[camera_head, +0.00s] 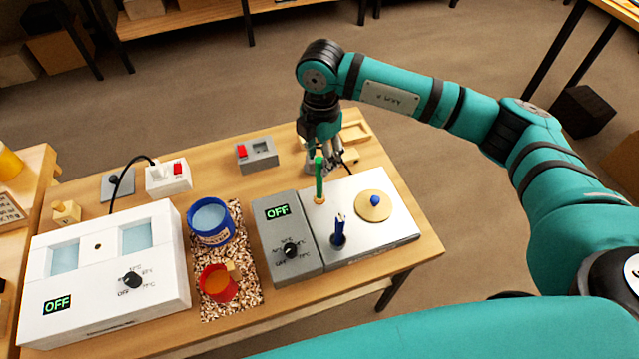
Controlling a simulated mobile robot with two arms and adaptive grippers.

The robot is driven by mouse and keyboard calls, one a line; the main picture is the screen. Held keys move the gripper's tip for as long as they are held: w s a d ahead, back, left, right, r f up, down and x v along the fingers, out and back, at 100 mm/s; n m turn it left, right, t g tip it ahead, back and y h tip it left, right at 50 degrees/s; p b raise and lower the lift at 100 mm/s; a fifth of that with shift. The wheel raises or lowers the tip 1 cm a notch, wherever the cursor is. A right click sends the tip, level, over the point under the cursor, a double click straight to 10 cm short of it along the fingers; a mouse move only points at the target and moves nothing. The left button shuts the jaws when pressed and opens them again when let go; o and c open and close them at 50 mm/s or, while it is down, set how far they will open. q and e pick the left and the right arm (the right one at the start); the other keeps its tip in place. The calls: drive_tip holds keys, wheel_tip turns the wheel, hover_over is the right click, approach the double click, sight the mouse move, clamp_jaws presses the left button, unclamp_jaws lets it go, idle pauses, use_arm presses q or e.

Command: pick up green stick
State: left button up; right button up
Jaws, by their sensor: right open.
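The green stick (320,177) stands upright on the left back part of the hot plate's pale top (362,190), with a small tan piece at its foot. My right gripper (318,165) points down just behind the stick, very close to it. Its jaws are open, and the stick's upper end overlaps them in the picture. I cannot tell whether the stick is between the fingers or in front of them. My left gripper is not in view.
A blue stick stands in a dark holder (338,239), and a tan disc with a blue knob (374,206) lies right of it. A blue pot (211,222), a red pot (218,283) and a white heater box (105,272) stand left. A grey switch box (257,154) stands behind.

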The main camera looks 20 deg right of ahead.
sight(320, 182)
drive_tip(key=shift+s+f, duration=0.1)
drive_tip(key=shift+f, duration=0.05)
wheel_tip(320, 182, down, 5)
drive_tip(key=shift+s+a+f+p, duration=0.1)
drive_tip(key=shift+a+p, duration=0.05)
drive_tip(key=shift+p, duration=1.1)
clamp_jaws()
